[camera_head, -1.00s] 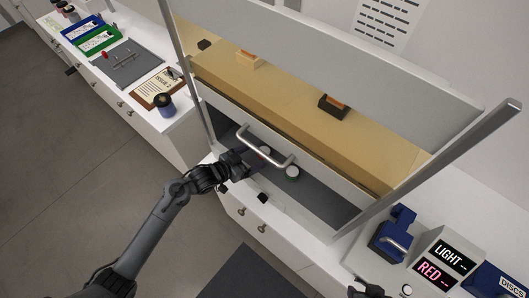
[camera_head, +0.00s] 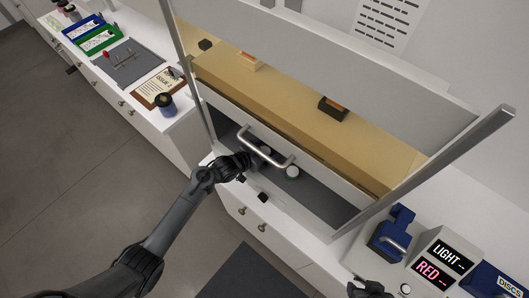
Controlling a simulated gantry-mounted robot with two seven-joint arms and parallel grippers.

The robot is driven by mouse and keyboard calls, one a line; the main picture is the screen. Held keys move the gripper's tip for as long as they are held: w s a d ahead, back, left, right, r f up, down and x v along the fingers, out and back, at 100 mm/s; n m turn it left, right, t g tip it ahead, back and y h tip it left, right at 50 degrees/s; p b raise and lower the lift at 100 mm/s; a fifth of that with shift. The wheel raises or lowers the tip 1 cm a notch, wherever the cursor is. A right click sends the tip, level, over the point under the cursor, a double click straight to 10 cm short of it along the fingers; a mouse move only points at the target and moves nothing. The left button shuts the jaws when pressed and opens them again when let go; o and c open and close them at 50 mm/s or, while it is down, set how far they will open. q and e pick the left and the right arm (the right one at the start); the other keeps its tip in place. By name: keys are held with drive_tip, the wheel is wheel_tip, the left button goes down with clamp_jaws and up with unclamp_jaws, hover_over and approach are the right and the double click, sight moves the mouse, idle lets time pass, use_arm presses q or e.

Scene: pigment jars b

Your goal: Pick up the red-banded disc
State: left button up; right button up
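A pale-topped round item (camera_head: 265,150) sits inside the hood, behind the bar handle. Its band is too small and too hidden to read, so I cannot tell whether it is the red-banded disc. A second white-topped item with a green band (camera_head: 292,172) stands to its right on the grey hood floor. My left gripper (camera_head: 256,163) reaches under the raised sash, just in front of the pale-topped item. Its fingers are dark and tiny, so its opening is unclear. Only part of my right gripper (camera_head: 370,289) shows at the bottom edge.
The hood sash with its bar handle (camera_head: 264,147) hangs above my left gripper. The grey hood floor (camera_head: 325,200) is clear at right. A blue device (camera_head: 393,235), a LIGHT/RED display (camera_head: 440,258) and a DISCS box (camera_head: 497,283) stand at lower right.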

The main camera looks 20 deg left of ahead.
use_arm(q)
drive_tip(key=shift+c, duration=0.5)
drive_tip(key=c, duration=1)
drive_tip(key=shift+r, duration=0.1)
